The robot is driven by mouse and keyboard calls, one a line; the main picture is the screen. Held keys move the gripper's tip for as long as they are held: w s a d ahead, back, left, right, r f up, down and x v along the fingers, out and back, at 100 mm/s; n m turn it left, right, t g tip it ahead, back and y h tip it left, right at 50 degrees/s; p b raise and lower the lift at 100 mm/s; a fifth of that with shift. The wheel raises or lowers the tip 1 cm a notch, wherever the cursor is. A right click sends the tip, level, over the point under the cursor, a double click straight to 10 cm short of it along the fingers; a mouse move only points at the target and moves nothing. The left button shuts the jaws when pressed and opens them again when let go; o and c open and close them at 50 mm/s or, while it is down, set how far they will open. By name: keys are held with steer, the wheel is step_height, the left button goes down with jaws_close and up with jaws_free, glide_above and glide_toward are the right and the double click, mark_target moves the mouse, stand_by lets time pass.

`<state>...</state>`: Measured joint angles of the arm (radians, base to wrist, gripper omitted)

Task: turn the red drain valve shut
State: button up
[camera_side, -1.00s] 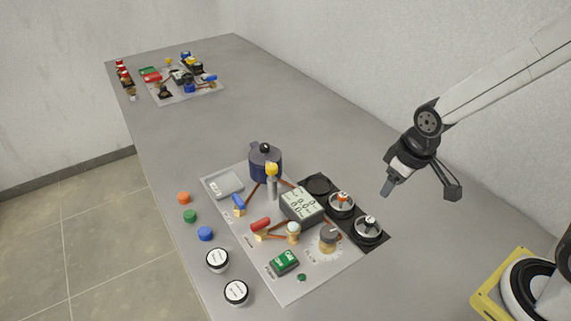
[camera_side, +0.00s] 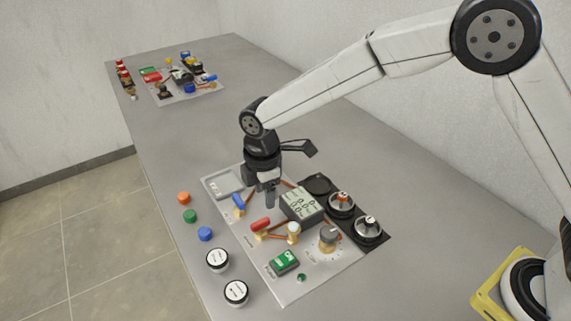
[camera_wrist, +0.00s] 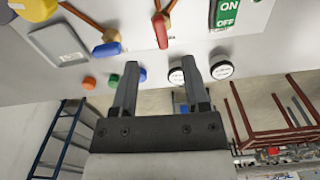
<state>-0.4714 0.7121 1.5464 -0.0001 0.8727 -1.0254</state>
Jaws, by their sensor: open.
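The red drain valve handle (camera_side: 260,224) is on a brass fitting on the light panel (camera_side: 330,281), with a copper pipe running from it. In the wrist view the red handle (camera_wrist: 160,30) shows beyond the gap between the fingertips. My gripper (camera_side: 270,202) points down over the back part of the panel, behind and slightly right of the red valve in the side view, apart from it. In the wrist view my gripper (camera_wrist: 159,66) has its two fingers spread with nothing between them. My arm hides the dark blue pot and the yellow-topped part.
A blue valve (camera_side: 239,204), a grey meter (camera_side: 301,205), a green switch (camera_side: 284,262) and a dial (camera_side: 328,237) crowd the panel. Loose caps (camera_side: 190,216) and white-topped jars (camera_side: 236,291) lie along the table's left edge. A second panel (camera_side: 188,97) sits far back.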

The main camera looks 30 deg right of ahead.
mark_target(260, 222)
steer(key=shift+w+a+f+n, duration=0.15)
steer(key=shift+a+n, duration=0.25)
steer(key=shift+a, duration=0.4)
steer(key=shift+f, duration=0.1)
steer(key=shift+f, duration=3.85)
jaws_close()
